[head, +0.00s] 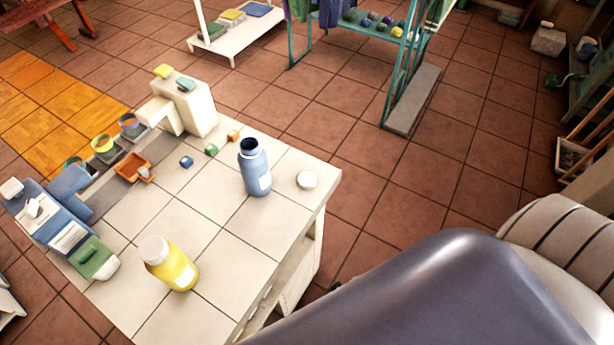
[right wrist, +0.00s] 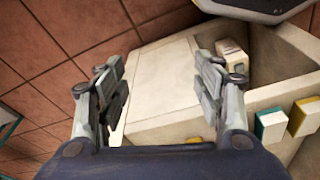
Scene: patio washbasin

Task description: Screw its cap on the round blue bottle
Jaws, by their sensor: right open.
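The round blue bottle (head: 256,170) stands upright on the tiled counter (head: 222,222) in the head view, its dark mouth open with no cap on it. A white round cap (head: 306,180) lies on the counter just right of the bottle, near the corner. My right gripper (right wrist: 160,88) is open and empty in the right wrist view, with its two fingers wide apart. Neither the blue bottle nor the cap can be made out in that wrist view. My right gripper is hidden in the head view, and my left gripper does not show.
A yellow bottle (head: 176,266) with a white top stands at the counter's front left. Small coloured blocks, an orange tray (head: 131,168) and cups line the far left side. A green rack (head: 404,75) stands beyond.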

